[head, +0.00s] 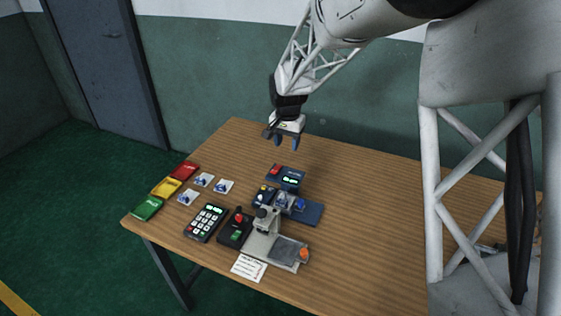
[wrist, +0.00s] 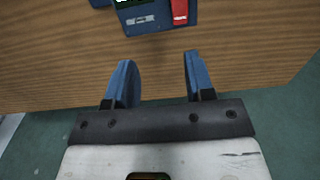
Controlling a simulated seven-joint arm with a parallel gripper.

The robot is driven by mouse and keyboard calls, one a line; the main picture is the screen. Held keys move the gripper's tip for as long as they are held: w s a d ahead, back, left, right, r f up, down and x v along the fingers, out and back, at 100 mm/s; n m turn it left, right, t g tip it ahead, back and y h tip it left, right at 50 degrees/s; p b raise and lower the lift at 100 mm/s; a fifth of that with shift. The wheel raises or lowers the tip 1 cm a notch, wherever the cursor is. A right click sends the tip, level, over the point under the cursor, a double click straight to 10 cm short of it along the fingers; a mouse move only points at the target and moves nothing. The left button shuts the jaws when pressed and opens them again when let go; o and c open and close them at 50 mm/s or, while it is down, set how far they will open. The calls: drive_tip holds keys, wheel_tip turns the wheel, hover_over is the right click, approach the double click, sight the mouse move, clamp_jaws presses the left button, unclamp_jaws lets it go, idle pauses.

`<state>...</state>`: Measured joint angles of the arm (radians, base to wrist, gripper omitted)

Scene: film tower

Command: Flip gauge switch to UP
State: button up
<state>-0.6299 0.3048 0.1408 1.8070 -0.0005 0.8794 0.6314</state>
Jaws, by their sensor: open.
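A dark blue box with a green-lit display and a red part (head: 285,178) sits on the table; it looks like the gauge, though I cannot read its label. In the wrist view its near part (wrist: 150,20) shows at the top edge, with the red part (wrist: 180,12), likely the switch, at its right. Whether the switch is up or down I cannot tell. My gripper (head: 287,143) hangs above the table behind the box, apart from it. In the wrist view its two blue fingers (wrist: 157,65) are spread with nothing between them.
On the wooden table (head: 390,220) stand a keypad (head: 206,222), a black box with red and green buttons (head: 235,229), a grey microscope-like device (head: 265,232), small white cards with blue parts (head: 204,180) and coloured trays (head: 165,188).

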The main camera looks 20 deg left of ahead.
sight(279, 166)
drive_tip(key=shift+w+a+f, duration=0.1)
drive_tip(key=shift+a+f, duration=0.4)
drive_tip(key=shift+a, duration=0.3)
drive_tip(key=shift+a+f, duration=0.5)
drive_tip(key=shift+a, duration=0.25)
drive_tip(key=shift+f, duration=0.15)
drive_tip(key=shift+f, duration=3.75)
drive_tip(key=shift+c, duration=0.2)
